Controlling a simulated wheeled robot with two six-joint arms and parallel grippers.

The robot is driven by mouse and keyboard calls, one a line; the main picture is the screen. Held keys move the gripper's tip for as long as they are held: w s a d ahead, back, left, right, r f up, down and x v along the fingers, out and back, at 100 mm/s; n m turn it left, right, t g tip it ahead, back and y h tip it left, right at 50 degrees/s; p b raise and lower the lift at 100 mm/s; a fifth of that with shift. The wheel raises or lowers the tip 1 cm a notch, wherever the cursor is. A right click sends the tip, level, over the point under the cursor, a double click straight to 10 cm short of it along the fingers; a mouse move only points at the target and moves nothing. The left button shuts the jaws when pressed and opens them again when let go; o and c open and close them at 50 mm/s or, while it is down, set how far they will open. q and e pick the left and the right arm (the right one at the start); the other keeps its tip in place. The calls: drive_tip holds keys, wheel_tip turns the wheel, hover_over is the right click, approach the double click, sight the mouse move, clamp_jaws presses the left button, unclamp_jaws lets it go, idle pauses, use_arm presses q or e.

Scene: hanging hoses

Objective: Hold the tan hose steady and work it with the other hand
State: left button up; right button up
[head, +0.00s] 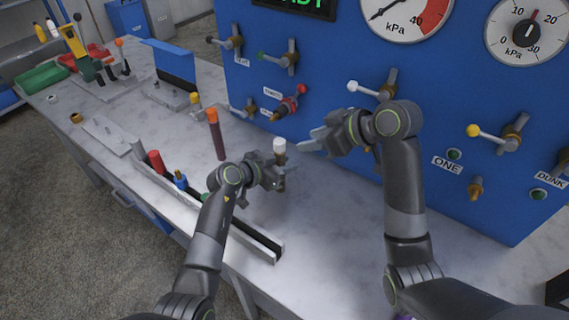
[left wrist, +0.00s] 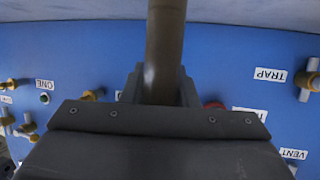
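The tan hose (head: 282,182) stands upright with a white cap (head: 279,145) at its top. My left gripper (head: 284,178) is closed around the hose below the cap. In the left wrist view the brownish tube (left wrist: 165,50) runs between the two fingers (left wrist: 162,88), which press against both sides. The hose's lower end is hidden behind my left gripper. My right gripper (head: 308,141) is just right of the white cap, apart from it and empty, with its fingers pointing left and a small gap between them.
The blue panel (head: 330,60) with valves, gauges and labels stands close behind both grippers. An upright dark hose with an orange cap (head: 213,116) stands to the left. A long grey trough (head: 262,246) holds red-capped (head: 155,160) and blue-capped (head: 180,179) pieces.

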sight(283, 142)
drive_tip(key=shift+f+m, duration=0.15)
drive_tip(key=shift+m, duration=1.55)
drive_tip(key=w+a+f+m, duration=0.2)
drive_tip(key=a+m, duration=0.1)
drive_tip(key=m, duration=0.8)
drive_tip(key=w+a+f+m+t+y, duration=0.1)
drive_tip(key=w+a+f+m, duration=0.1)
drive_tip(key=m, duration=0.8)
drive_tip(key=w+a+f+m+y, duration=0.1)
drive_tip(key=a+m, duration=0.3)
drive_tip(key=m, duration=0.7)
drive_tip(key=shift+w+f+m+t, duration=0.3)
drive_tip(key=shift+w+f, duration=0.3)
drive_tip(key=shift+w, duration=0.15)
drive_tip(key=c, duration=0.7)
